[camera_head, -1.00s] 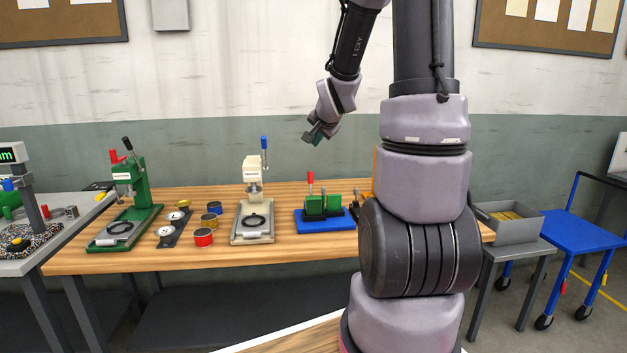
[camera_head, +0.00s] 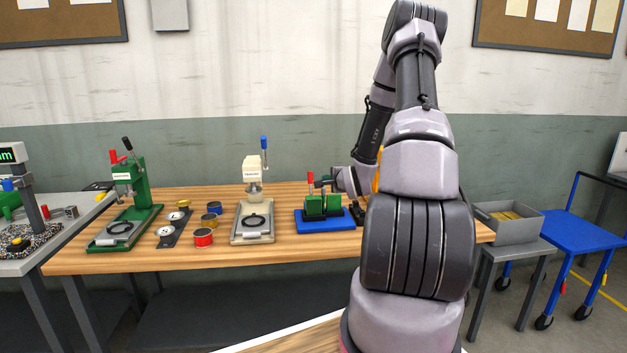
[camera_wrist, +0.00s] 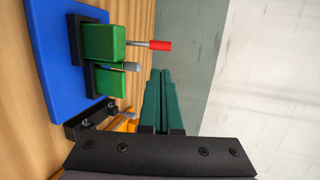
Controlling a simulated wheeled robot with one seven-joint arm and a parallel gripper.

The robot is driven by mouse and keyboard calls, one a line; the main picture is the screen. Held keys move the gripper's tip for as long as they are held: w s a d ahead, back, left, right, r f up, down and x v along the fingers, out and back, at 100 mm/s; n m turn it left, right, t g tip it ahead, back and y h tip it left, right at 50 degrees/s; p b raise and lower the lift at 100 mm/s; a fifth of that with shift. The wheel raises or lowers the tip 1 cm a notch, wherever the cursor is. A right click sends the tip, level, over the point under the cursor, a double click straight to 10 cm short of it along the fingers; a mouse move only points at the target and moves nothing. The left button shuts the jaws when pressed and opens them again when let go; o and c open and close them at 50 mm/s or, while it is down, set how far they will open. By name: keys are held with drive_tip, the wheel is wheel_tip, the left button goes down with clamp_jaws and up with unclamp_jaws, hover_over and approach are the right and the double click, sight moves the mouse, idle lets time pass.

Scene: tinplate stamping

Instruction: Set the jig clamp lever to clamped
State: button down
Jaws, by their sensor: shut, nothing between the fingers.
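The jig has a blue base (camera_head: 300,222) with green blocks (camera_head: 323,206) on the wooden bench, left of my arm. Its lever with a red handle (camera_head: 310,177) stands upright from the blocks. In the wrist view the red handle (camera_wrist: 160,45) points right, away from the blue base (camera_wrist: 55,60), with a grey-tipped pin (camera_wrist: 132,67) beside it. My gripper (camera_head: 321,183) is just right of the lever, above the green blocks. The wrist view shows its green fingers (camera_wrist: 163,76) together and empty, apart from the red handle in the picture. Contact in the head view is unclear.
A cream press (camera_head: 253,172) with a blue-handled lever stands left of the jig. Further left are small tins (camera_head: 203,237) and a green press (camera_head: 130,188). An orange part (camera_wrist: 122,122) and black block lie close to my gripper. A grey bin (camera_head: 510,228) is at right.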

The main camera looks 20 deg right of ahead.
sight(311, 177)
drive_tip(key=shift+w, duration=0.1)
drive_tip(key=x, duration=1.4)
drive_tip(key=shift+d, duration=0.1)
drive_tip(key=w+g, duration=0.1)
drive_tip(key=g, duration=0.1)
drive_tip(key=w+d+g, duration=0.1)
drive_tip(key=w+g, duration=0.1)
drive_tip(key=shift+w+m+y, duration=0.3)
drive_tip(key=shift+y, duration=0.1)
drive_tip(key=g, duration=0.1)
drive_tip(key=w+g, duration=0.1)
drive_tip(key=w+f+g, duration=0.1)
drive_tip(key=shift+w+d+f+y, duration=0.1)
drive_tip(key=shift+w+d+y, duration=0.1)
drive_tip(key=shift+d+y, duration=0.1)
drive_tip(key=shift+w+f+g, duration=0.15)
drive_tip(key=shift+f+g, duration=0.05)
drive_tip(key=shift+g, duration=0.2)
drive_tip(key=shift+w+d+f, duration=0.2)
drive_tip(key=shift+w+f, duration=0.15)
